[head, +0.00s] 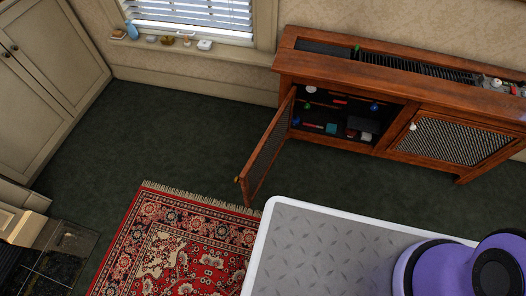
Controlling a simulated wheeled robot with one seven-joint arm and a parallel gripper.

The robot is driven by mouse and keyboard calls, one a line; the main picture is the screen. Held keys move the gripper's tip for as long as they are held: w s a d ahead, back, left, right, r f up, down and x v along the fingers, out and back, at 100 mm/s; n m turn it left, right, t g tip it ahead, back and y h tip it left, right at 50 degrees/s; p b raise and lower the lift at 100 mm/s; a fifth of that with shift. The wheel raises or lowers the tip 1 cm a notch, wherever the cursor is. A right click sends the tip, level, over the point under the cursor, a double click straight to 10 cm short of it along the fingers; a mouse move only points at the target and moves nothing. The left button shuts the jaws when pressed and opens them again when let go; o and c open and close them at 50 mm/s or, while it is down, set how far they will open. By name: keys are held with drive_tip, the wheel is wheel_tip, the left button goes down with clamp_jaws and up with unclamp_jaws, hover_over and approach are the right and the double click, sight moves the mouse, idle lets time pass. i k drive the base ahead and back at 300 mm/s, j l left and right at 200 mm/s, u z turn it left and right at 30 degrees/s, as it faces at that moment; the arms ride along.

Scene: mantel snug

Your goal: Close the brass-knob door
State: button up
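A reddish-brown wooden cabinet (345,75) stands against the far wall in the head view. Its left door (268,150), with a mesh panel, stands wide open and swung out into the room. A small brass-coloured knob (238,180) shows near the door's free edge. The cabinet's right door (455,140) is shut and has a pale knob (412,127). My gripper is not in view; only purple and black parts of my arm show at the lower right, well apart from the open door.
Several small items sit inside the open compartment (345,112). A red patterned rug (180,245) lies below the open door. Dark green floor (150,140) is clear left of the door. Cream cupboards (55,60) stand at the left, and a windowsill (240,52) holds small objects.

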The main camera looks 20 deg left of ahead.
sight(252, 176)
drive_tip(key=k+j, duration=0.1)
drive_tip(key=j, duration=0.25)
drive_tip(key=k+j+z, duration=0.1)
drive_tip(key=j, duration=0.25)
drive_tip(key=k+j, duration=0.2)
drive_tip(key=j, duration=0.15)
drive_tip(key=k+j+z, duration=0.15)
drive_tip(key=j, duration=0.2)
drive_tip(key=k+j, duration=0.1)
drive_tip(key=j, duration=0.25)
drive_tip(key=i+j+z, duration=0.1)
drive_tip(key=j, duration=0.3)
drive_tip(key=i+j, duration=0.15)
drive_tip(key=j, duration=0.3)
drive_tip(key=i+j+z, duration=0.15)
drive_tip(key=j, duration=0.25)
